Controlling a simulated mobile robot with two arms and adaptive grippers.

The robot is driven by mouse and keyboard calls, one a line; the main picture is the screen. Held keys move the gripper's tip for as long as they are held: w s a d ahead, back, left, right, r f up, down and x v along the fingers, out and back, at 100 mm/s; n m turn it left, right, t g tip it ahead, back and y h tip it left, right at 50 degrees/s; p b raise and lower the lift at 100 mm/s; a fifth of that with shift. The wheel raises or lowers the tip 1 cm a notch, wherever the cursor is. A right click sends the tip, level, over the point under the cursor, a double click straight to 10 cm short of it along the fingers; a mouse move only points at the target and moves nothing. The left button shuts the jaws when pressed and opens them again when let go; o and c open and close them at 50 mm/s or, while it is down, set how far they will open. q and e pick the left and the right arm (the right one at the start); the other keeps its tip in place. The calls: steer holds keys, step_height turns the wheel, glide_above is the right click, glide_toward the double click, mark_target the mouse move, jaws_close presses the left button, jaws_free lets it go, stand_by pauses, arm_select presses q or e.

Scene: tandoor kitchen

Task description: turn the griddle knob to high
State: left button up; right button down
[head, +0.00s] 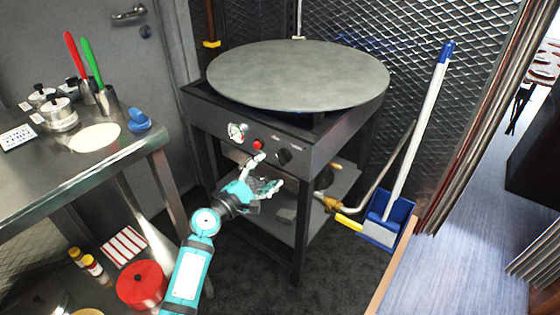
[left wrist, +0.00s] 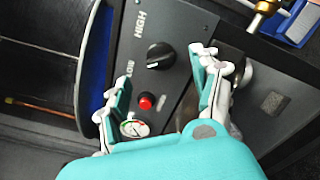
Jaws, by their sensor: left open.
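The black griddle knob (head: 284,156) is on the front panel under the round griddle plate (head: 300,75). In the left wrist view the knob (left wrist: 160,56) carries a small white mark on its side towards the lower label. The label HIGH (left wrist: 140,28) is printed near it. A red button (left wrist: 146,101) and a round gauge (left wrist: 134,128) sit on the same panel. My left gripper (head: 269,172) is open and empty in front of the panel, just below the knob. In the wrist view its fingers (left wrist: 165,68) stand apart on either side of knob and button, with no contact visible.
A steel table (head: 60,165) with pots and utensils stands to the left. A red pot (head: 141,286) is low beside my left arm. A blue dustpan (head: 388,222) and a long white handle stand right of the griddle. A pipe (head: 372,190) runs beside the griddle stand.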

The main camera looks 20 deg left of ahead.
mark_target(281, 160)
arm_select(q)
steer(key=x, duration=0.6)
steer(key=shift+w+d+b, duration=0.1)
steer(key=shift+w+b, duration=0.25)
arm_select(e)
steer(key=shift+w+a+r, duration=0.1)
steer(key=shift+w+r, duration=0.75)
steer(key=shift+r, duration=0.25)
arm_select(q)
steer(key=c, duration=1.1)
